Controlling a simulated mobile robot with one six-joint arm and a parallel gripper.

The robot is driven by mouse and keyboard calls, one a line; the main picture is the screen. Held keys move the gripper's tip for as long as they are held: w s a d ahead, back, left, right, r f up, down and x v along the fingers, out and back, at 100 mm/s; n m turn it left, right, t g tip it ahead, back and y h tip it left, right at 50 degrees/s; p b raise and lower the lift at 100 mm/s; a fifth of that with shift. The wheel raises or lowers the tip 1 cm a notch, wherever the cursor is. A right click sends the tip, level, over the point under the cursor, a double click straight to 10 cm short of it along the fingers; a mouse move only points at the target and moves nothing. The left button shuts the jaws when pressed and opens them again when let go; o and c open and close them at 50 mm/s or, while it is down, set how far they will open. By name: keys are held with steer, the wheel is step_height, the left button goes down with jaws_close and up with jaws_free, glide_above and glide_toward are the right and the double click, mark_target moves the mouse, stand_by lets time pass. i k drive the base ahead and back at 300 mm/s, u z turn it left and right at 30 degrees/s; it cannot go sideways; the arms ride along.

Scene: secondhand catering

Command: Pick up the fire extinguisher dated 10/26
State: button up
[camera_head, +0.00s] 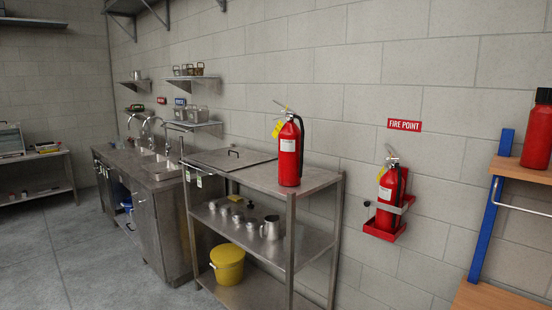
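A red fire extinguisher (289,158) stands upright on the steel shelf unit, with a white label and a yellow tag by its handle. A second red extinguisher (387,215) sits in a red wall bracket below the FIRE POINT sign; it also has a white label and a yellow tag. A third red extinguisher (536,140) with a black top stands on the wooden shelf at the right edge, partly cut off. No date is readable on any of them. My gripper is not in view.
A blue post (487,215) supports wooden shelves at right. Grey floor (65,265) is clear at front left.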

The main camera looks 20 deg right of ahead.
mark_target(291, 139)
steer(key=u, duration=0.6)
steer(key=i, duration=1.15)
steer(key=u, duration=0.3)
